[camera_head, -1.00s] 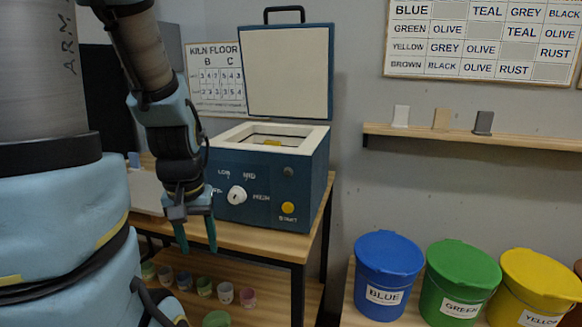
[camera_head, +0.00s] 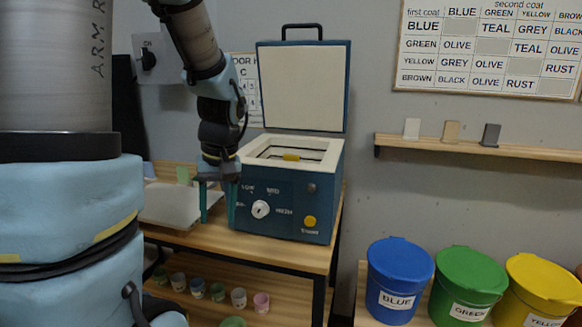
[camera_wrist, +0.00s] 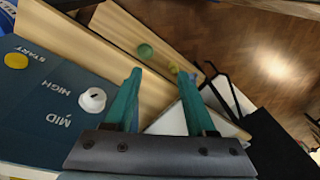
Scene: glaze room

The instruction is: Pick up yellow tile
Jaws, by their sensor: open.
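The yellow tile (camera_head: 291,157) shows as a small yellow patch inside the open kiln (camera_head: 285,190), seen over its pale rim. My gripper (camera_head: 218,218) hangs in front of the kiln's left side, fingers pointing down. Its two green fingers are apart with nothing between them. In the wrist view my gripper (camera_wrist: 163,75) is also open and empty, beside the kiln's front panel (camera_wrist: 60,95) with its white dial and yellow button. The tile does not show in the wrist view.
The kiln lid (camera_head: 302,87) stands raised. A pale tray (camera_head: 172,204) lies on the table left of the kiln. Several small cups (camera_head: 218,292) stand on the lower shelf. Lidded buckets (camera_head: 398,275) stand at the right, below a wall shelf (camera_head: 480,147).

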